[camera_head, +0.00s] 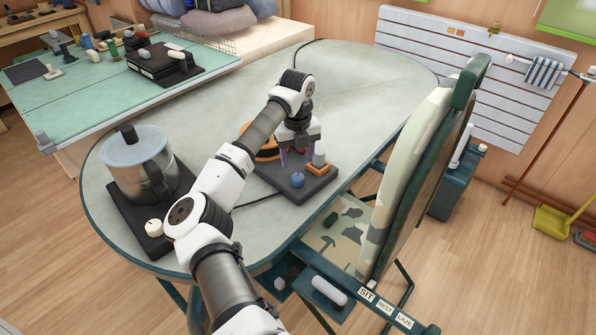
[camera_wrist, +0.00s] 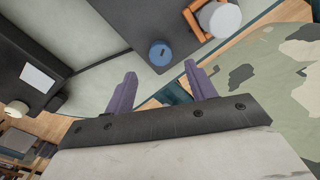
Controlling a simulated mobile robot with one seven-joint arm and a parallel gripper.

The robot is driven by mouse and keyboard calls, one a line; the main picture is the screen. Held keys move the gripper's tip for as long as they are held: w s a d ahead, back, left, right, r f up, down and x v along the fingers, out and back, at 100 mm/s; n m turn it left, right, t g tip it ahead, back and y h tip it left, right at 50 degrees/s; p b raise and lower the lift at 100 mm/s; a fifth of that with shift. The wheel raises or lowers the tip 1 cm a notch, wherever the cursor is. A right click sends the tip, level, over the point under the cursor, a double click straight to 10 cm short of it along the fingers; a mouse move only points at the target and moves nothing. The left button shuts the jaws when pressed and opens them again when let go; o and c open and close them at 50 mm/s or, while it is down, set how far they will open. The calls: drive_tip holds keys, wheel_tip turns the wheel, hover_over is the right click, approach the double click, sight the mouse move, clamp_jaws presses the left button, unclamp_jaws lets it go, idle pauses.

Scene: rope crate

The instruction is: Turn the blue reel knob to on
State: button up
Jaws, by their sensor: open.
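The blue reel knob (camera_head: 297,179) sits upright near the front corner of a dark base plate (camera_head: 290,190) on the oval table. In the wrist view the blue knob (camera_wrist: 161,53) shows a small mark on its top, and lies beyond the fingertips, roughly between them. My gripper (camera_head: 298,155) is above the plate, behind the knob in the head view. Its two purple fingers (camera_wrist: 160,72) are apart with nothing between them. An orange reel (camera_head: 266,148) on the plate is partly hidden by my arm.
A white cylinder (camera_head: 319,158) in an orange bracket (camera_head: 319,169) stands close beside the knob. A pot (camera_head: 142,175) on a dark base is at the table's left. A camouflage chair (camera_head: 405,190) stands against the right side. The table's far part (camera_head: 370,75) is clear.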

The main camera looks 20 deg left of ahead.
sight(298, 175)
wheel_tip(298, 175, down, 7)
drive_tip(key=shift+p, duration=0.55)
drive_tip(key=c, duration=1)
drive_tip(key=m+b, duration=0.3)
drive_tip(key=m, duration=0.3)
drive_tip(key=m+b, duration=0.2)
drive_tip(key=m, duration=0.3)
drive_tip(key=shift+w+r+m, duration=0.1)
drive_tip(key=shift+m, duration=0.3)
